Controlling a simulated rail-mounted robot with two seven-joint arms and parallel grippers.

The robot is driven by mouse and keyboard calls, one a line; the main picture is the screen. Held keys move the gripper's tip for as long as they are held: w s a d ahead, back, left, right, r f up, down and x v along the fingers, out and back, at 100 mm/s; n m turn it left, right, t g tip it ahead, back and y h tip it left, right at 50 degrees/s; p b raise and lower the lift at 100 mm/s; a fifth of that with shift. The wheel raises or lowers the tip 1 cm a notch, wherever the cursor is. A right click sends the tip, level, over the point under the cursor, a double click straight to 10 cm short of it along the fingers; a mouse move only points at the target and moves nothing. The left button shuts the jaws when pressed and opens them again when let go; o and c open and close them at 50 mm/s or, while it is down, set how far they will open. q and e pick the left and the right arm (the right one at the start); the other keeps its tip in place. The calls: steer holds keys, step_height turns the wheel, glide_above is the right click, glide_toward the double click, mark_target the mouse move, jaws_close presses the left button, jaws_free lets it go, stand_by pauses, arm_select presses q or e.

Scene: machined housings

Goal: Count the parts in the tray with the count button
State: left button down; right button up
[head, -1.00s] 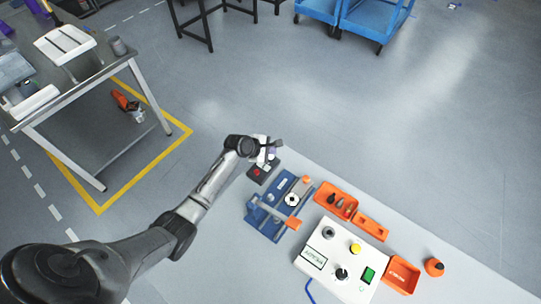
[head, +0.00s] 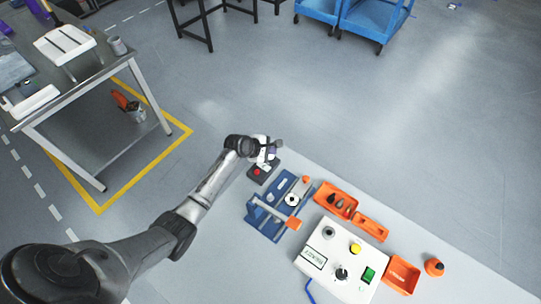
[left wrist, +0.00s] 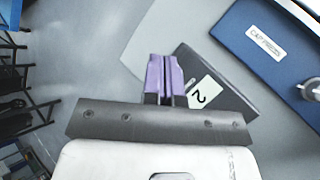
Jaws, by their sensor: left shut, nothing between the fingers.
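The count button is a small dark box (head: 264,172) with a red button on top, at the table's far edge. In the left wrist view the dark box (left wrist: 228,82) shows a white display reading 2; its red button is hidden there. My left gripper (head: 269,155) is over the far side of the box, its purple fingers (left wrist: 165,77) shut and empty. I cannot tell whether the fingertips touch the box. An orange tray (head: 322,189) holds a few small dark parts. My right gripper is not in view.
A blue press fixture (head: 265,228), labelled in the left wrist view (left wrist: 245,15), stands close to the box. A white control box (head: 318,245), another orange tray (head: 402,274) and an orange-based knob-like item (head: 434,267) lie further right.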

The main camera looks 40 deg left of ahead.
mark_target(271, 157)
arm_select(q)
steer(key=shift+f, duration=0.15)
steer(key=shift+f, duration=0.2)
steer(key=shift+f, duration=0.55)
stand_by(0.9)
steer(key=shift+r, duration=0.15)
steer(key=shift+r+p, duration=0.75)
steer(key=shift+p, duration=0.45)
step_height(271, 157, up, 5)
steer(key=p, duration=0.6)
